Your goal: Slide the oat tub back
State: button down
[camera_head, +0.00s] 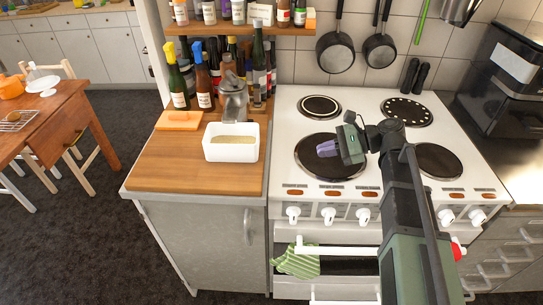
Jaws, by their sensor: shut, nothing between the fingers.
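The oat tub (231,153) is a white open rectangular box with pale tan contents. It stands upright on the wooden counter (160,173) left of the cooker, close to the counter's right side. My gripper (322,149) is shut and empty. Its purple-grey fingers point left over the large front-left hotplate, to the right of the tub and clearly apart from it.
A metal pot (234,104) stands right behind the tub, with several bottles behind it. An orange block (179,120) lies at the back left of the counter. The white cooker (283,118) adjoins on the right. The front left of the counter is clear.

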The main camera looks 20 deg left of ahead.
jog(key=w+a+m+g+y+b, duration=0.1)
jog(key=w+y+b, duration=0.1)
jog(key=w+a+m+y+b, duration=0.1)
jog(key=w+a+m+y, duration=0.1)
jog(key=shift+r+g+b, duration=0.1)
jog(key=shift+g+b, duration=0.3)
jog(key=shift+r, duration=0.3)
jog(key=x, duration=1.4)
